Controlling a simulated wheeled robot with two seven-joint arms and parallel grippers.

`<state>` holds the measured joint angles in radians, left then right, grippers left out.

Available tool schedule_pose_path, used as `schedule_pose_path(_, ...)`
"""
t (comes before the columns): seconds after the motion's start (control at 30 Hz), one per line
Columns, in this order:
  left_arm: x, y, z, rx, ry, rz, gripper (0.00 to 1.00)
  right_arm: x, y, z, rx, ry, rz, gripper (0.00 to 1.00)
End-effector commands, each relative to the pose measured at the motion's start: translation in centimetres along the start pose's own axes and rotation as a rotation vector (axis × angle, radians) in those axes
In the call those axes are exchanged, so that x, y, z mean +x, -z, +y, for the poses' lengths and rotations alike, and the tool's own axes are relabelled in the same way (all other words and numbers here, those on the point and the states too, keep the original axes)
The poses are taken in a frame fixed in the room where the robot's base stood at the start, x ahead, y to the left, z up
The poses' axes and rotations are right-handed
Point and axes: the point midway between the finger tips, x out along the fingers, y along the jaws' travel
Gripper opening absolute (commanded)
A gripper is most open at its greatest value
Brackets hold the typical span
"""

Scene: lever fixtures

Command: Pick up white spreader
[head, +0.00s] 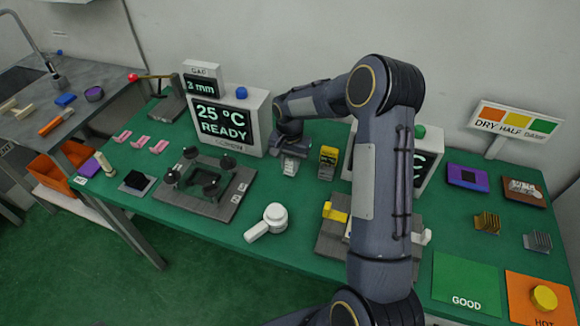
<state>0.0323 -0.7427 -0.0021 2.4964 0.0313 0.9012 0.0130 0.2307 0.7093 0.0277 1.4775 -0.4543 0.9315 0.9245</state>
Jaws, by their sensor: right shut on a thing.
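My right gripper (290,154) reaches over the green table from the right and points down in front of the 25 °C READY display. It is shut on a small pale piece (290,168), which looks like the white spreader. The gripper body and arm hide its upper part, and I cannot tell whether its lower end touches the table. My left gripper is not in view.
A yellow-and-dark block (328,160) stands just right of the gripper. A white round-headed piece with a handle (268,222) lies nearer. A dark fixture with knobs (205,183) is to the left. My arm hides part of a second display (430,150).

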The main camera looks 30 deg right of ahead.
Motion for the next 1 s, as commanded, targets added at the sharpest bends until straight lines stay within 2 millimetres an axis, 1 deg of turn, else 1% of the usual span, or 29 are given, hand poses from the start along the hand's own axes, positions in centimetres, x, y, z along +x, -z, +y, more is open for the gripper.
schedule_pose_path(0.07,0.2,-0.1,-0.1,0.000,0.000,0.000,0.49,-1.4,0.1,0.0,0.000,0.003,0.004,0.03)
schedule_pose_path(0.1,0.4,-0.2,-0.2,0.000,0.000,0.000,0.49,-2.1,-0.3,0.2,-0.001,0.004,0.005,0.03)
schedule_pose_path(0.17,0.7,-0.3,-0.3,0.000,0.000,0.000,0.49,-3.2,-1.3,0.8,-0.001,0.004,0.005,0.03)
schedule_pose_path(0.3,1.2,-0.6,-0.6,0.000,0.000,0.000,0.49,-6.7,-3.7,2.4,-0.002,0.006,0.007,0.03)
schedule_pose_path(0.37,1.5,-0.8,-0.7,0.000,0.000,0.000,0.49,-7.8,-4.9,3.2,-0.002,0.005,0.004,0.03)
schedule_pose_path(0.4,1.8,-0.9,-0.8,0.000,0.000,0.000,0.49,-8.1,-5.8,3.9,-0.003,0.004,0.004,0.03)
schedule_pose_path(0.5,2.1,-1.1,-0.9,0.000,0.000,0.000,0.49,-9.1,-7.8,5.2,-0.002,0.004,0.003,0.03)
schedule_pose_path(0.7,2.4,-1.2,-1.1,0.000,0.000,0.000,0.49,-10.7,-10.6,7.0,-0.001,0.002,0.002,0.03)
schedule_pose_path(0.83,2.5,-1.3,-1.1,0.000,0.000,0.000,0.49,-11.1,-11.4,7.6,-0.001,0.002,0.002,0.03)
schedule_pose_path(1.0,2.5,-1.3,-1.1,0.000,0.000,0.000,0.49,-11.3,-11.7,7.8,-0.001,0.001,0.001,0.03)
